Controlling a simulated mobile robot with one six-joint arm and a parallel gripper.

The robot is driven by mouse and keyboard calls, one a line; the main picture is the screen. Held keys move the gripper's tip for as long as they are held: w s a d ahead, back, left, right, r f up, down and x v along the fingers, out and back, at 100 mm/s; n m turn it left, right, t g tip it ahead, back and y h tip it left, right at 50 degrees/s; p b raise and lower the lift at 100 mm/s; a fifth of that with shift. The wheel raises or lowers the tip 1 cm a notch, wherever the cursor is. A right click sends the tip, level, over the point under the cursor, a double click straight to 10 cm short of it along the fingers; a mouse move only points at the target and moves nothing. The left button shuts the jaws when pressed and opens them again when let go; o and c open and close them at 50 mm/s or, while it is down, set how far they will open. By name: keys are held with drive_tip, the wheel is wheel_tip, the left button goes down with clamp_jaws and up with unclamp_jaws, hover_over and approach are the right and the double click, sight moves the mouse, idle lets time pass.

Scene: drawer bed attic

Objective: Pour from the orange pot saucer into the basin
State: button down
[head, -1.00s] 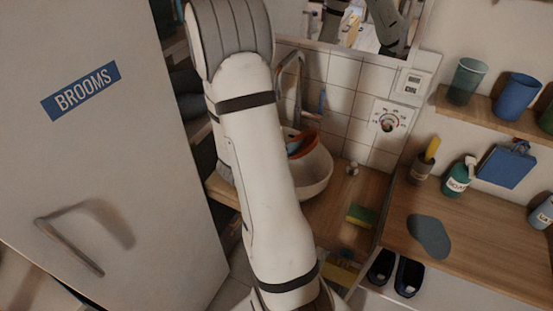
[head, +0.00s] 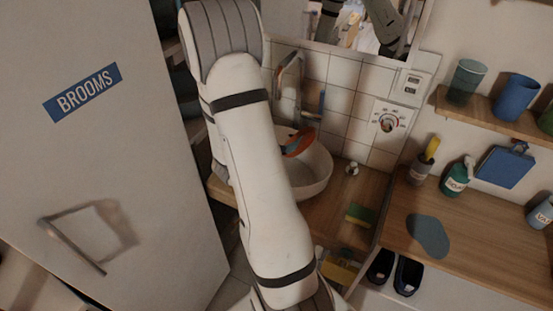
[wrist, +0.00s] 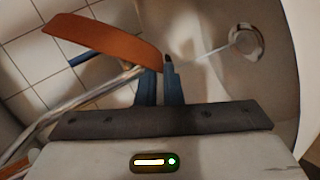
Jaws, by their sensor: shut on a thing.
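The orange pot saucer (head: 299,141) is above the white basin (head: 318,182) in the head view, steeply tilted. In the wrist view the saucer (wrist: 105,38) shows nearly edge-on, its right end at my fingertips. My gripper (wrist: 160,78) is shut on that end; the exact grip is partly hidden by the fingers. A thin pale streak runs from near the fingertips towards the basin's drain (wrist: 246,41); it looks like liquid on the basin's surface, but I cannot be sure.
A metal tap (head: 287,72) rises behind the basin, and its pipe (wrist: 75,108) passes close below the saucer in the wrist view. A tiled wall (head: 345,100) stands behind. A green and yellow sponge (head: 359,214) lies on the wooden counter right of the basin.

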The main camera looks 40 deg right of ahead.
drive_tip(key=shift+w+n+g+h, duration=0.15)
drive_tip(key=shift+n+g+h, duration=0.25)
drive_tip(key=shift+n, duration=0.1)
idle(0.9)
drive_tip(key=m+b, duration=0.1)
drive_tip(key=s+m+t+y+b, duration=0.1)
drive_tip(key=s+d+t+b, duration=0.1)
drive_tip(key=shift+s+f+m+y, duration=0.1)
drive_tip(key=shift+f+m+y, duration=0.2)
drive_tip(key=shift+m, duration=0.1)
drive_tip(key=shift+s+r, duration=0.1)
drive_tip(key=shift+r, duration=0.15)
drive_tip(key=shift+f, duration=0.15)
drive_tip(key=s+b, duration=0.1)
drive_tip(key=d+m+t+b, duration=0.1)
drive_tip(key=b, duration=0.1)
drive_tip(key=shift+s+f+t+y, duration=0.2)
drive_tip(key=shift+s+t+y, duration=0.1)
drive_tip(key=shift+s, duration=0.05)
drive_tip(key=shift+d+m+b, duration=0.1)
drive_tip(key=shift+m+b, duration=0.2)
drive_tip(key=shift+b, duration=0.95)
